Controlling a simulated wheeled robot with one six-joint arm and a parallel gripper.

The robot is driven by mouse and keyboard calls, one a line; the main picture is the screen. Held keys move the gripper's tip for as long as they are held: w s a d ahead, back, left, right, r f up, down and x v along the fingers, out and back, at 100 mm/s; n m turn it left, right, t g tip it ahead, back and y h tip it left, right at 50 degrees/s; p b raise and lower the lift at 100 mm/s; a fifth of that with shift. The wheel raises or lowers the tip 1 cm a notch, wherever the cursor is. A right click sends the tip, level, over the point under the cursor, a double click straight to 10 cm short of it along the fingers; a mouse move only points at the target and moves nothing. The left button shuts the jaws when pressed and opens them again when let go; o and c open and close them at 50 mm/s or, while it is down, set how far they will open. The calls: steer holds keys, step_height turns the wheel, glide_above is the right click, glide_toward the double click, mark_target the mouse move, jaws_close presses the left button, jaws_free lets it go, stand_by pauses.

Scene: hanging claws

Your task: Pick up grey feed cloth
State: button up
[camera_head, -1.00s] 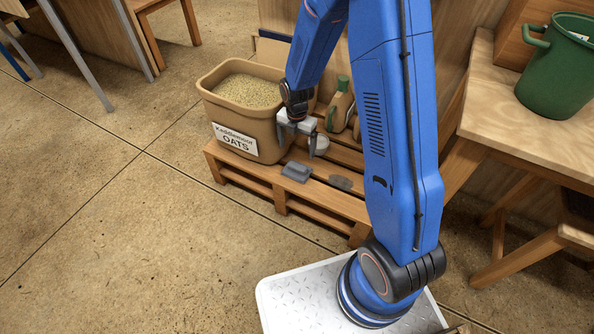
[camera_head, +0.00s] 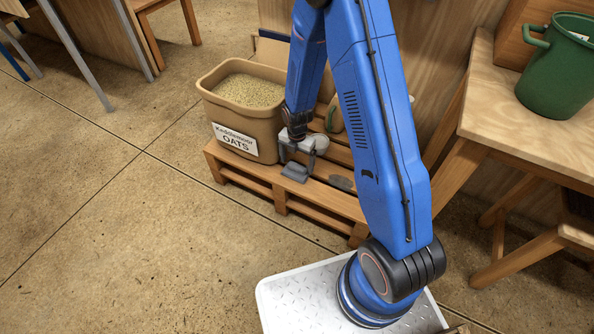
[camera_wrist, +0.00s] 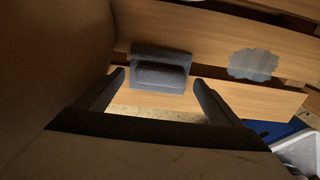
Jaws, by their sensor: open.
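The grey feed cloth (camera_head: 295,172) lies folded on the wooden pallet (camera_head: 325,193), just right of the oats bin. In the wrist view the cloth (camera_wrist: 161,69) is a dark grey folded piece with a raised upper fold, lying flat on the slats. My gripper (camera_head: 297,163) is right above the cloth in the head view, jaws apart. In the wrist view my two fingers (camera_wrist: 160,82) stand either side of the cloth's near edge, with nothing between them that they grip. I cannot tell the exact height above the cloth.
A tan bin of oats (camera_head: 237,140) stands close on the left. A flat grey round piece (camera_head: 341,183) lies right of the cloth and shows in the wrist view (camera_wrist: 252,64). A table with a green bucket (camera_head: 556,70) is at right.

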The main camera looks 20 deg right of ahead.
mark_target(297, 166)
steer(key=shift+f, duration=0.55)
steer(key=c, duration=1.2)
steer(key=shift+o, duration=0.2)
step_height(297, 166, up, 10)
